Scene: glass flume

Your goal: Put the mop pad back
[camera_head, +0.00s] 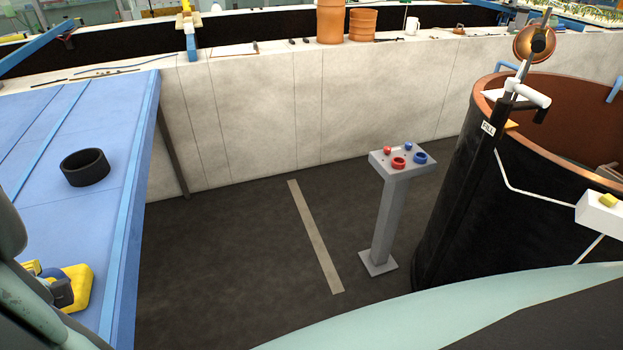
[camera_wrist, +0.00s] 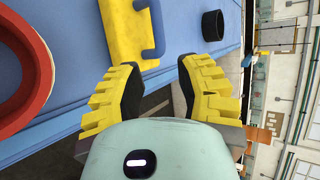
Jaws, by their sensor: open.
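A yellow block with a blue handle (camera_wrist: 130,32) lies on the blue table, ahead of my fingers in the wrist view. It may be the mop pad, but I cannot be sure. A yellow piece also shows at the lower left in the head view (camera_head: 78,286), partly hidden by my arm. My gripper (camera_wrist: 162,92) is open, its yellow fingers with black pads apart and nothing between them. The block is beyond the fingertips, toward the left one. In the head view my gripper is largely hidden at the lower left edge.
The blue table (camera_head: 40,215) carries a black ring (camera_head: 85,168), and a red ring (camera_wrist: 40,75) shows in the wrist view. A grey button pedestal (camera_head: 388,215) and a large black tank (camera_head: 465,190) stand right. Dark floor between is open. A pale wall runs behind.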

